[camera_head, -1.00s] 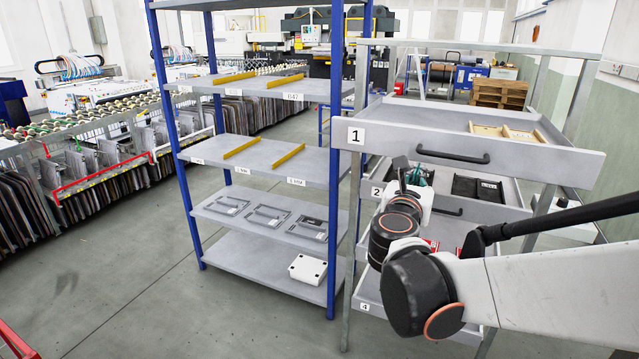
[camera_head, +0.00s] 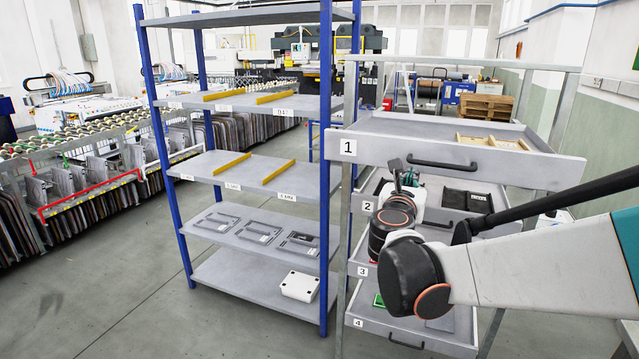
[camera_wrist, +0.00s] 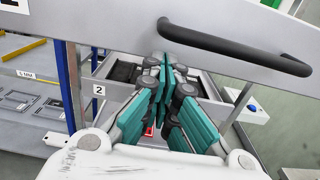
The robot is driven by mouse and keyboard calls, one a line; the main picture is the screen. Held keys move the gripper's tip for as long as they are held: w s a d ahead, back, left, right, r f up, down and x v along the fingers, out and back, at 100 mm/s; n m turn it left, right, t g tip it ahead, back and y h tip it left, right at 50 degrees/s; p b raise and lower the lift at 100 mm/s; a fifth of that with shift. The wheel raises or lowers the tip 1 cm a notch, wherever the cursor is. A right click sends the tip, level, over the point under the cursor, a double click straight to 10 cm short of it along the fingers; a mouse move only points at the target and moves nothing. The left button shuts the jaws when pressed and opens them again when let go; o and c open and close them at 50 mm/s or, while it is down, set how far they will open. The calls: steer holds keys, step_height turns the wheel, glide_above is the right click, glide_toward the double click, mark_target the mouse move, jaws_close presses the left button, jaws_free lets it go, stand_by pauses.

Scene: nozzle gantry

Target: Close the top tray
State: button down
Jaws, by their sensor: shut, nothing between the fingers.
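The top tray (camera_head: 375,141), labelled 1, is a grey drawer pulled out from the rack. It has a black bar handle (camera_head: 442,162) on its front and a wooden divided box inside. In the wrist view the tray's front panel (camera_wrist: 110,25) and handle (camera_wrist: 235,47) cross the upper part, close by. My gripper (camera_wrist: 165,70) has teal finger pads and is shut and empty, with its tips at the lower edge of the front panel, left of the handle's middle. I cannot tell whether they touch it. In the head view my gripper (camera_head: 397,172) is small and partly hidden by my arm.
Lower trays labelled 2 (camera_head: 368,206), 3 (camera_head: 362,270) and 4 (camera_head: 358,322) are also pulled out below. A blue-posted shelf (camera_head: 325,180) stands directly left of the rack. Open floor (camera_head: 120,300) lies in front of the shelf on the left.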

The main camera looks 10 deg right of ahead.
steer(key=p+x, duration=0.2)
steer(key=x, duration=2.5)
steer(key=shift+w, duration=0.25)
steer(key=shift+r, duration=0.15)
steer(key=shift+a, duration=0.1)
